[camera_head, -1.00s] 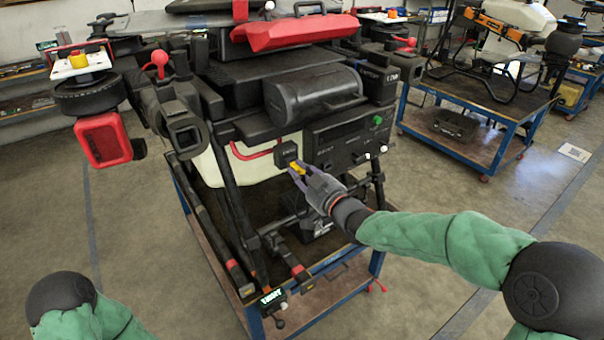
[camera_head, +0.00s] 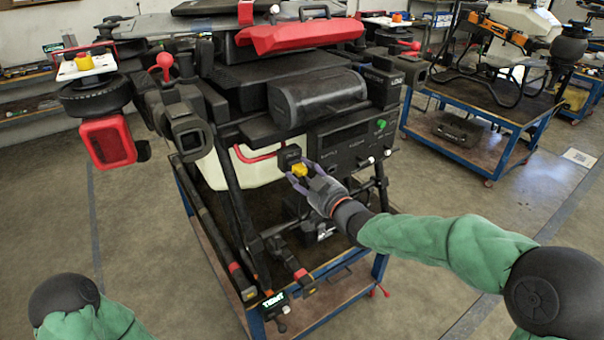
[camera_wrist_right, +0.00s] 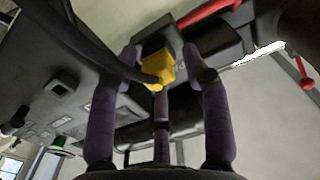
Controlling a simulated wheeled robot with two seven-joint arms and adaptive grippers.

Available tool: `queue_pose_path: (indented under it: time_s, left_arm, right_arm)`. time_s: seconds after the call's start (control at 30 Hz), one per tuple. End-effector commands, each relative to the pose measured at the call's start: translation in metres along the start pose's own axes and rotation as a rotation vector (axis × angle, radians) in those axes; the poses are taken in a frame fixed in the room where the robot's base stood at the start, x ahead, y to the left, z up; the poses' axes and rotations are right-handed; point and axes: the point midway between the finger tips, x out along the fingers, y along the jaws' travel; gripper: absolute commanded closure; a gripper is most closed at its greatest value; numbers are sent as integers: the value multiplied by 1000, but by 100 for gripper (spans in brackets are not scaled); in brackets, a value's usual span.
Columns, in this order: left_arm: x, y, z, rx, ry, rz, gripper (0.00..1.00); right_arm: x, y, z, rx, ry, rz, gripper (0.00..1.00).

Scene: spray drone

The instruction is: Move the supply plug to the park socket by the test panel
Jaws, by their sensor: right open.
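The supply plug is a small yellow plug (camera_head: 299,170) in the dark park socket block (camera_head: 289,155) at the left edge of the test panel (camera_head: 352,140). A dark cable runs from the plug in the right wrist view, where the yellow plug (camera_wrist_right: 158,72) sits between the fingers. My right gripper (camera_head: 303,172) is open around the plug, its fingers spread on either side. In the right wrist view the right gripper (camera_wrist_right: 168,65) shows gaps beside the plug. Of my left arm only a sleeve and dark joint show at the lower left; its gripper is out of view.
A green button (camera_head: 381,124) is on the panel. Another blue cart (camera_head: 480,150) stands at right. Floor is clear between the carts.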

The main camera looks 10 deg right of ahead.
Motion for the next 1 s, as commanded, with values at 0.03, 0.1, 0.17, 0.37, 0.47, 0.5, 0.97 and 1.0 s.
queue_pose_path:
  time_s: [0.03, 0.1, 0.17, 0.37, 0.47, 0.5, 0.97, 1.0]
  left_arm:
    - [0, 0, 0, 0, 0, 0, 60]
    - [0, 0, 0, 0, 0, 0, 60]
    - [0, 0, 0, 0, 0, 0, 60]
    - [0, 0, 0, 0, 0, 0, 60]
    - [0, 0, 0, 0, 0, 0, 60]
    - [0, 0, 0, 0, 0, 0, 60]
    - [0, 0, 0, 0, 0, 0, 60]
    - [0, 0, 0, 0, 0, 0, 60]
  right_arm:
    - [-4, 1, 0, -1, 0, 1, 52]
    - [-13, 1, -1, -1, 1, 2, 52]
    - [-22, 1, -1, -1, 2, 2, 52]
    - [-60, 1, -1, -1, 1, 3, 52]
    - [-78, 1, -1, -1, 2, 3, 52]
    - [-84, 1, -1, -1, 2, 4, 52]
    - [-117, 0, 0, 0, 1, 0, 52]
    - [-117, 0, 0, 0, 1, 0, 52]
